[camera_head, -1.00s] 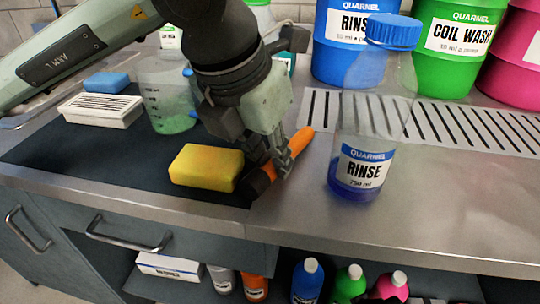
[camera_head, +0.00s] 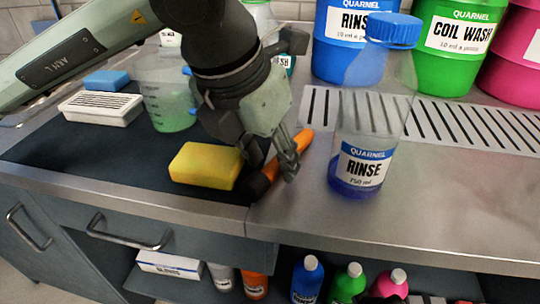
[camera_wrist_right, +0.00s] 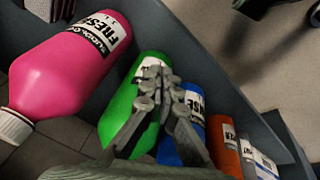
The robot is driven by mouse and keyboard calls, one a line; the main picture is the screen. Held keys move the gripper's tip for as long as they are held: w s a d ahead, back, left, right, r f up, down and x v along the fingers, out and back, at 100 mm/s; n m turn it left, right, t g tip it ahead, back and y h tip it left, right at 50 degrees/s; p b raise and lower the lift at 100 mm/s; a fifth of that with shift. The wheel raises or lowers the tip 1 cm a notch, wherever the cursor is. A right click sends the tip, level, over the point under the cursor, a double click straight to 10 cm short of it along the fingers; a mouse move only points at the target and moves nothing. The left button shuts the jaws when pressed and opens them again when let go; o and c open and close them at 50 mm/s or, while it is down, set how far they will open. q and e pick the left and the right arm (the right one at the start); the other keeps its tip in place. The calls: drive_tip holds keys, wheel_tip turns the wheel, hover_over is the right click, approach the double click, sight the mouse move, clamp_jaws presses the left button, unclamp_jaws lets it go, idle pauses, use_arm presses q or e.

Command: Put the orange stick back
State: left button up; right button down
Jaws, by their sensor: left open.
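The orange stick (camera_head: 304,140) lies slanted on the steel counter, just right of the yellow sponge. Its black end (camera_head: 257,186) points to the counter's front edge. My left gripper (camera_head: 270,171) is open over the stick, with one finger on each side of it in the picture. The fingers hide part of the stick, and I cannot tell whether they touch it.
A yellow sponge (camera_head: 206,165) sits on the dark mat (camera_head: 100,160) beside the left gripper. A clear rinse bottle (camera_head: 362,165) stands close on its right. A beaker (camera_head: 168,100) and slotted white box (camera_head: 101,108) are behind. Bottles, including a pink one (camera_wrist_right: 72,65), surround the right gripper.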

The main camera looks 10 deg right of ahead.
use_arm(q)
drive_tip(key=v, duration=1.1)
drive_tip(key=shift+r, duration=0.35)
drive_tip(key=shift+s, duration=0.15)
